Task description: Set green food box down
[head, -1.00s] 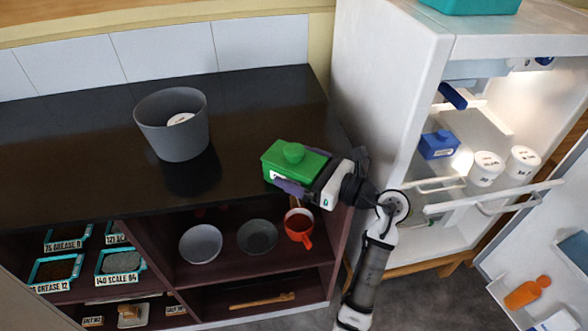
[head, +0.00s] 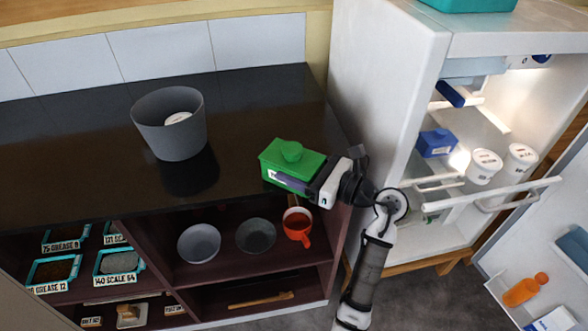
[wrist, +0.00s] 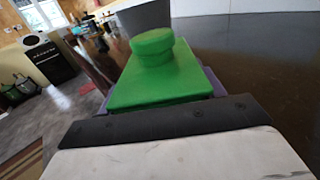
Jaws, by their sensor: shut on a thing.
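The green food box (head: 291,163) has a flat lid with a round knob. My gripper (head: 292,178) is shut on it, with a purple finger along its near side. The box is over the black countertop (head: 245,110), near its front right edge. I cannot tell whether its underside touches the counter. In the wrist view, the green box (wrist: 160,78) fills the middle, its knob toward the far end, and hides most of the fingers.
A grey pot (head: 170,125) with a white thing inside stands left on the counter. The counter between pot and box is clear. Below are shelves with bowls and a red mug (head: 298,225). An open fridge (head: 395,80) stands at right.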

